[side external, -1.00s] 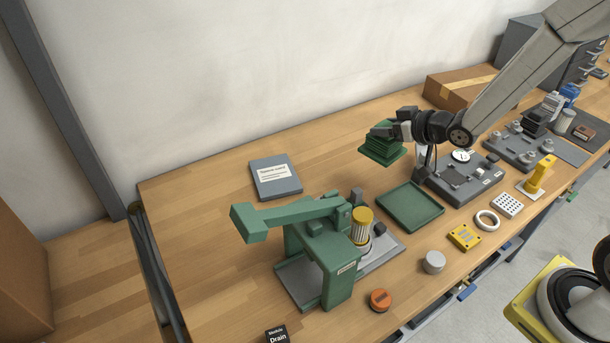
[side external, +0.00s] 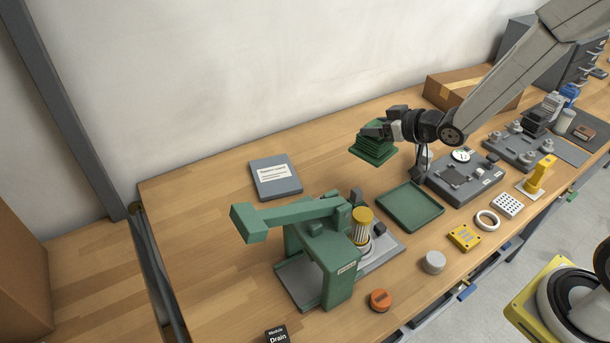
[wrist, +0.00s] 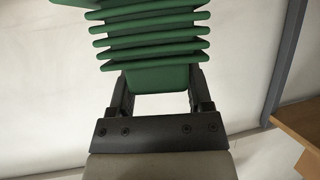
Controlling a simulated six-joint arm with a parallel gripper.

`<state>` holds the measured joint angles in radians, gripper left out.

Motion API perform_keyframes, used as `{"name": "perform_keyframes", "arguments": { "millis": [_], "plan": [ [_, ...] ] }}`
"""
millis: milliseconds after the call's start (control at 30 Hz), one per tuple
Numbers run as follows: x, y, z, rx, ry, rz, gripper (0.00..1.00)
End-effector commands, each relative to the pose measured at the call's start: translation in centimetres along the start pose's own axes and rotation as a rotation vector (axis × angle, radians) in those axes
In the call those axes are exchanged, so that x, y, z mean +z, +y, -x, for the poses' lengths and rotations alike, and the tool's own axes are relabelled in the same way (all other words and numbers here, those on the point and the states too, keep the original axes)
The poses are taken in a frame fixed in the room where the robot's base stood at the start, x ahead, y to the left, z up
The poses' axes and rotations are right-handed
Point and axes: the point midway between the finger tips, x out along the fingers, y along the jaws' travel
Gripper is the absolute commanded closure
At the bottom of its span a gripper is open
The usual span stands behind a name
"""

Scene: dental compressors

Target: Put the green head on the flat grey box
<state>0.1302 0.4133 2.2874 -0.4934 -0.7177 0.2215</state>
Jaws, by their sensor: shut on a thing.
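The green head (side external: 373,147) is a dark green finned block. It is held in the air above the bench, left of and above the green tray. My gripper (side external: 382,131) is shut on it; the wrist view shows the head (wrist: 150,40) between the two black fingers (wrist: 155,95), its ribs spreading wider than the fingers. The flat grey box (side external: 276,177) lies on the wooden bench near the wall, with a white label on top. It is left of and lower than the head in the side view, and its top is bare apart from the label.
A green machine with a long arm (side external: 325,245) stands in front of the grey box. A green tray (side external: 411,207) lies below my gripper. A grey plate with a gauge (side external: 463,178) and a cardboard box (side external: 460,85) are to the right. Bare bench surrounds the grey box.

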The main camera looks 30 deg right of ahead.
Motion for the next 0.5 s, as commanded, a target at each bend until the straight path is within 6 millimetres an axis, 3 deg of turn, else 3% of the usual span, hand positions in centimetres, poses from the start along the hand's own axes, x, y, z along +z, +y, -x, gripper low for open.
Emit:
{"name": "perform_keyframes", "arguments": {
  "millis": [500],
  "plan": [
    [-3.9,-10.3,-4.3,-0.123,0.007,0.060,1.00]
  ]
}}
